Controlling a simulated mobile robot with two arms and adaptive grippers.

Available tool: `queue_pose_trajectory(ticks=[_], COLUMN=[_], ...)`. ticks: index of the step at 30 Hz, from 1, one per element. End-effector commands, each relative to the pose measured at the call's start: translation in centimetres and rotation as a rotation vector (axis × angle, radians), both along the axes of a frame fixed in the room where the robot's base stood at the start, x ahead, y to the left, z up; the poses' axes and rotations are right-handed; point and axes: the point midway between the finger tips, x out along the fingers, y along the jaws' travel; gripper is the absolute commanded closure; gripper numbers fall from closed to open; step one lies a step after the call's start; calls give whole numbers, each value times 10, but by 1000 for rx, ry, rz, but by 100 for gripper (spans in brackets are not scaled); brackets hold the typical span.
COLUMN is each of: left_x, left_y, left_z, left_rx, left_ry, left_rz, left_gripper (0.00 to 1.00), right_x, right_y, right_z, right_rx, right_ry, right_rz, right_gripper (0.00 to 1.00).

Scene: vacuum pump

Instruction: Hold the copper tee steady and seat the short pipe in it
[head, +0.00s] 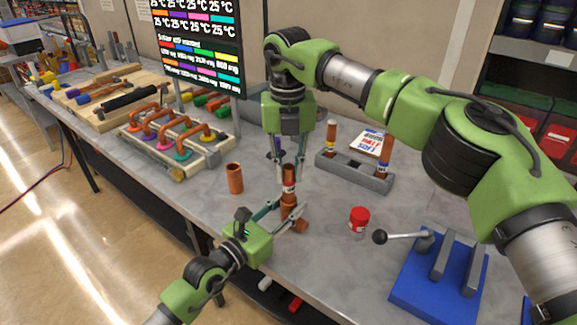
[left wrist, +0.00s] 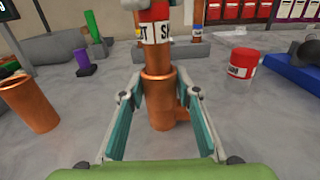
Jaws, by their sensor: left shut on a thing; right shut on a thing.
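The copper tee (head: 288,213) stands upright on the table, its side branch (head: 301,226) pointing right. My left gripper (head: 281,211) is shut on it from the left. In the left wrist view the tee (left wrist: 160,108) sits between both fingers. My right gripper (head: 284,172) points down from above and is shut on the short pipe (head: 289,182), a copper tube with a white and red label. In the left wrist view the short pipe (left wrist: 156,52) is upright above the tee, its lower end at the tee's mouth. How deep it sits is hidden.
A loose copper fitting (head: 235,178) stands to the left. A grey rack (head: 355,172) with labelled pipes is behind right. A red-capped jar (head: 359,221) and a blue lever fixture (head: 437,278) are on the right. A copper pipe manifold (head: 177,140) lies behind left.

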Motion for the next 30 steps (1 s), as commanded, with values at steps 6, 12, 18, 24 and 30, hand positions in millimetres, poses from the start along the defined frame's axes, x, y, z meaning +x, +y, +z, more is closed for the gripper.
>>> queue_pose_trajectory(ticks=[6,12,18,24,30], left_x=[0,0,0,0,0], left_y=[0,0,0,0,0], left_z=[-3,-3,-3,-3,-3], left_rx=[3,3,3,3,3], left_ry=[5,5,5,5,5], left_rz=[0,-1,-1,-1,-1], left_gripper=[95,95,95,95,95], right_x=[0,0,0,0,0], right_y=[0,0,0,0,0], right_z=[-6,-11,-16,-21,-22], right_rx=[0,0,0,0,0], right_ry=[-1,0,0,0,0], right_rz=[0,1,1,1,0], right_gripper=[100,100,100,100,62])
